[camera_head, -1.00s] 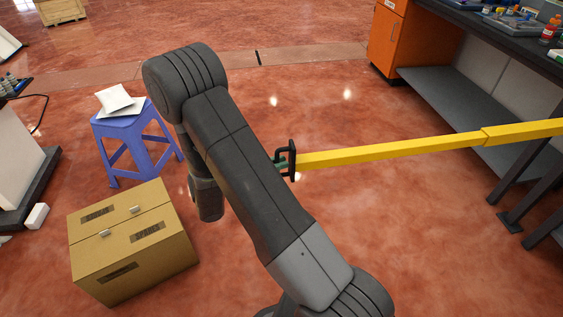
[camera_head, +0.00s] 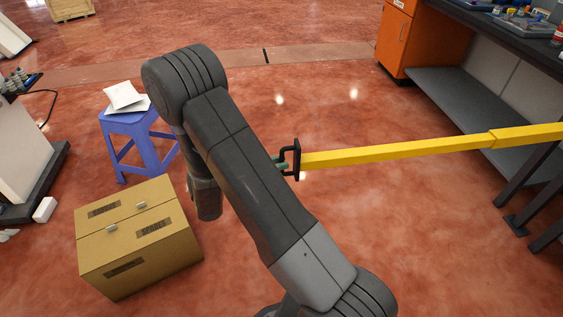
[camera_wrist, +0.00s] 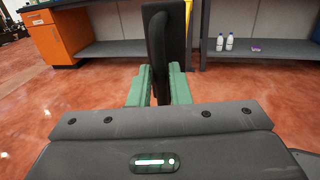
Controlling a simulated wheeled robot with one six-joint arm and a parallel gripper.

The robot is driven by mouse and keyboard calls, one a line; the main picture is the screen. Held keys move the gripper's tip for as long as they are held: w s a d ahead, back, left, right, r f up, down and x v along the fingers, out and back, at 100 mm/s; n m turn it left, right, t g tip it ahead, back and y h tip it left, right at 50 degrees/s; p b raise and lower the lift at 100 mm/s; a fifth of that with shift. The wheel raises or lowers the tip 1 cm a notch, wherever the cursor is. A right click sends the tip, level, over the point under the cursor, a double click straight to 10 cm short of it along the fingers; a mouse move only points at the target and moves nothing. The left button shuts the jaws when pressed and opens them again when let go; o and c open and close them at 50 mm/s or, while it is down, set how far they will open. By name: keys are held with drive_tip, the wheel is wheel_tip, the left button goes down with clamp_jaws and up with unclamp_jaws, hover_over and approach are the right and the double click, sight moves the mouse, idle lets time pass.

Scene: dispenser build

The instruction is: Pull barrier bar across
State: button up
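The yellow barrier bar (camera_head: 400,151) reaches in from the right edge of the head view, level and in two sections of different thickness. Its near end carries a black handle (camera_head: 297,160) with a loop. My gripper (camera_head: 281,164) is mostly hidden behind my arm there; only a bit of its green fingers shows at the loop. In the wrist view my gripper (camera_wrist: 159,85) has its green fingers on both sides of the black handle (camera_wrist: 155,40), shut on it. The handle hides most of the bar in that view.
A cardboard box (camera_head: 139,240) and a blue stool (camera_head: 138,142) with white packets stand to the left. An orange cabinet (camera_head: 397,42) and a dark workbench (camera_head: 465,88) with a lower shelf are at the right. The red floor between is clear.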

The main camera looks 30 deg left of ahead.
drive_tip(key=v, duration=1.2)
drive_tip(key=shift+s+a, duration=0.1)
drive_tip(key=x, duration=1.4)
